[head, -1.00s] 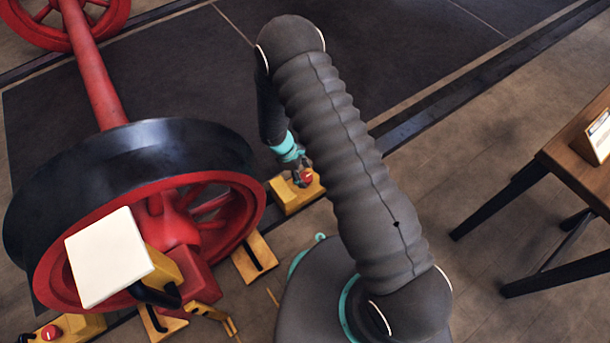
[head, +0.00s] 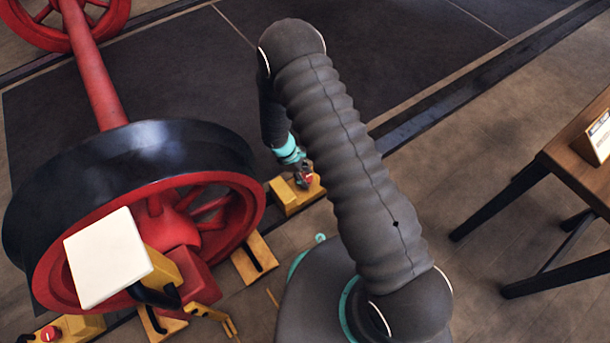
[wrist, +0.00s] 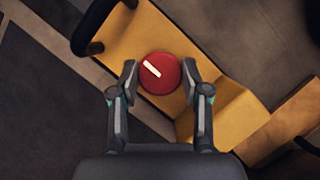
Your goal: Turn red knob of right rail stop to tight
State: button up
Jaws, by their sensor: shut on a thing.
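The right rail stop (head: 284,196) is a yellow block on the floor, just right of the black-rimmed red wheel. Its red knob shows in the wrist view (wrist: 159,73) as a round disc with a white line pointing to the upper left. My gripper (head: 304,178) reaches down over the stop from above. In the wrist view its two fingers (wrist: 159,80) stand on either side of the knob and are shut on it. In the head view the gripper hides part of the knob. No tight mark can be made out.
The wheel (head: 135,210) stands close left of the stop. A second red knob (head: 50,332) sits on a yellow stop at the lower left. A wooden table (head: 580,165) stands at the right. Yellow wedge blocks (head: 254,262) lie near the wheel.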

jog(key=m+g+b, duration=0.1)
jog(key=m, duration=0.3)
jog(key=shift+w+f+y, duration=0.1)
jog(key=shift+w+y, duration=0.05)
jog(key=shift+y, duration=0.25)
jog(key=m, duration=0.2)
jog(key=m+g+y+b, duration=0.1)
jog(key=m, duration=0.1)
jog(key=shift+d+m+g, duration=0.15)
jog(key=shift+m+g, duration=0.15)
jog(key=shift+m, duration=0.1)
jog(key=m, duration=0.2)
jog(key=m+y+b, duration=0.1)
jog(key=m, duration=0.1)
jog(key=shift+d+g+y, duration=0.1)
jog(key=shift+g+y, duration=0.2)
jog(key=shift+g, duration=0.1)
jog(key=shift+m+y, duration=0.9)
jog(key=shift+m, duration=1.6)
jog(key=o, duration=1.1)
jog(key=shift+w, duration=0.1)
